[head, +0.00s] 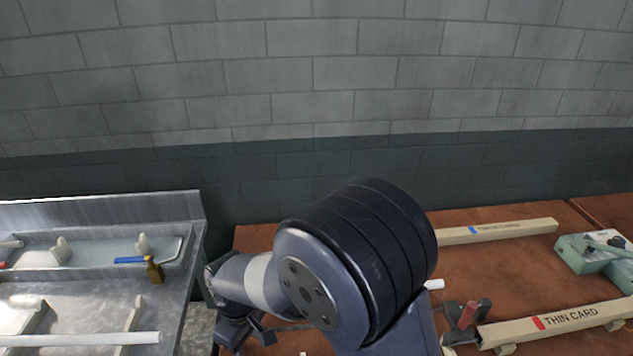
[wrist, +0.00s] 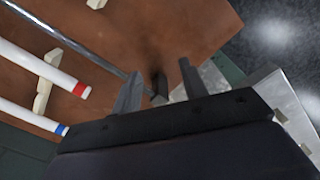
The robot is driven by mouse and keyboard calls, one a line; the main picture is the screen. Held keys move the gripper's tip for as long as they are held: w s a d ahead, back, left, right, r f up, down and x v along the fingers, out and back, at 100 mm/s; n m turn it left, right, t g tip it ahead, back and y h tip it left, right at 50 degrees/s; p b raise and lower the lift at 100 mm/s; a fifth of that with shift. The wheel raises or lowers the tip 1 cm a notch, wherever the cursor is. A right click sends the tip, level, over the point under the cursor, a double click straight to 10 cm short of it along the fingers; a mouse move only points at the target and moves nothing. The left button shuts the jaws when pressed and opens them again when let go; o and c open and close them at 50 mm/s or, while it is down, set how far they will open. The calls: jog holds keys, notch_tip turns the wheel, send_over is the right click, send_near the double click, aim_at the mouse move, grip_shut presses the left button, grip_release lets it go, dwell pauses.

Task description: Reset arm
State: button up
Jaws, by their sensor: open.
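My arm fills the middle of the head view, in front of a brown table (head: 540,265). My gripper (wrist: 160,85) shows in the wrist view with its two dark fingers apart and nothing between them. In the head view the gripper end (head: 240,330) is low on the left of the arm, partly cut off and partly hidden. In the wrist view the fingers are over the brown tabletop (wrist: 190,30), near its edge.
A metal bench (head: 190,285) with a white tube (head: 80,338) stands left, across a gap.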

jog(key=r, duration=0.2)
jog(key=a+r, duration=0.1)
jog(key=r, duration=0.1)
jog(key=shift+b, duration=0.35)
